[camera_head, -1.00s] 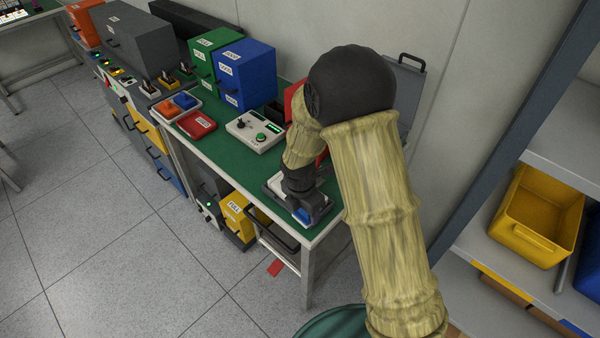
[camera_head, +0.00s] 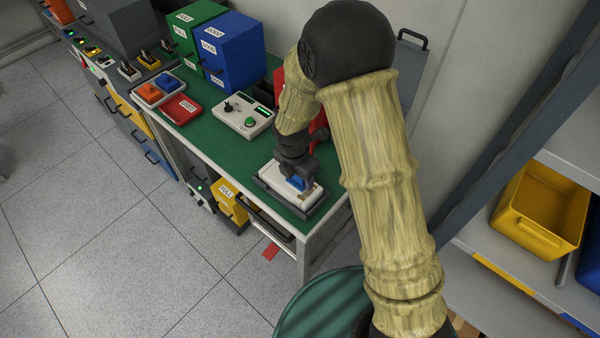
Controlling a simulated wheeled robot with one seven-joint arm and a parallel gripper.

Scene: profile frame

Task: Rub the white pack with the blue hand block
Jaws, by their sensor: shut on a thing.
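The white pack (camera_head: 279,190) lies in a dark shallow tray (camera_head: 264,184) at the near right corner of the green-topped bench. My gripper (camera_head: 298,181) is over the pack, pointing down, shut on the blue hand block (camera_head: 297,184). The block is at the pack's top, toward its right part; whether it touches the pack cannot be told from this view. A small brown patch (camera_head: 305,194) shows on the pack beside the block. My forearm and wrist hide part of the bench behind.
A white control box (camera_head: 246,116) with a green button stands behind on the bench (camera_head: 215,137). A red tray (camera_head: 181,109), an orange-and-blue block tray (camera_head: 158,93) and blue (camera_head: 231,51) and green cabinets stand further left. A yellow bin (camera_head: 540,212) is on the right shelf.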

